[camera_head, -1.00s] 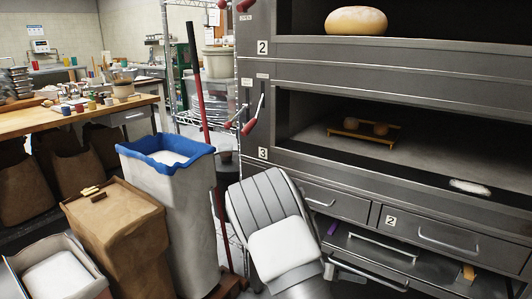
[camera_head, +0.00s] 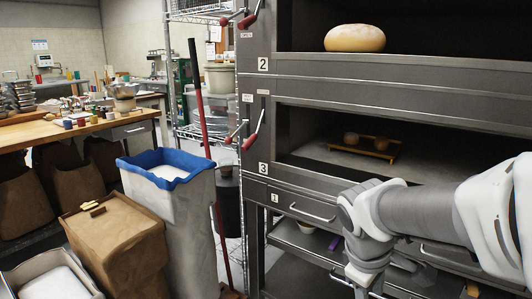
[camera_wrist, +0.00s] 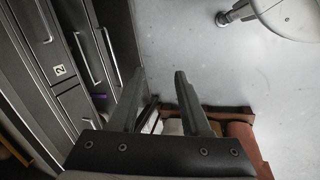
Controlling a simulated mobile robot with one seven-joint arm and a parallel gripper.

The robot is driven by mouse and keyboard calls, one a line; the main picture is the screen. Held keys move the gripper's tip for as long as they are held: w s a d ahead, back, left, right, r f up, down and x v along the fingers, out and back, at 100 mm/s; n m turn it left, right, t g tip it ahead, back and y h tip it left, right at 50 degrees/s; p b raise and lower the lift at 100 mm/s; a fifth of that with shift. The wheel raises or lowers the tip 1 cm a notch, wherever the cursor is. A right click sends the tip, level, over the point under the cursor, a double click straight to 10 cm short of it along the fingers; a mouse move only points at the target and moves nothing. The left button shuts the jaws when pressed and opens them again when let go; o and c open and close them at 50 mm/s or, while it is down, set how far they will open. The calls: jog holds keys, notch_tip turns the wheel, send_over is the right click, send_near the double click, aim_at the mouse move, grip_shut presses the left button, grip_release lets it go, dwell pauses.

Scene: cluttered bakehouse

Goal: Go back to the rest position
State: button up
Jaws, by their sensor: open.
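My gripper (camera_wrist: 158,100) shows in the wrist view with its two dark fingers apart and nothing between them. It points down over the grey floor (camera_wrist: 210,60), beside the oven drawers. In the head view my white and grey arm reaches in from the right, in front of the oven's lower part. The gripper end is cut off at the bottom edge there.
The steel deck oven (camera_head: 400,95) stands at the right, with a round loaf (camera_head: 355,38) in deck 2 and a small wooden rack (camera_head: 363,146) in deck 3. A blue-lined bin (camera_head: 172,215) and brown container (camera_head: 115,235) stand at left.

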jog(key=s+a+r+m+t+y, duration=0.3)
jog(key=s+a+r+m, duration=0.25)
jog(key=s+m, duration=0.35)
notch_tip(320, 180, up, 19)
jog(key=p, duration=1.8)
jog(key=shift+s+d+n+p, duration=0.3)
jog(key=shift+n+p, duration=0.05)
jog(key=shift+n, duration=0.05)
jog(key=shift+d, duration=0.15)
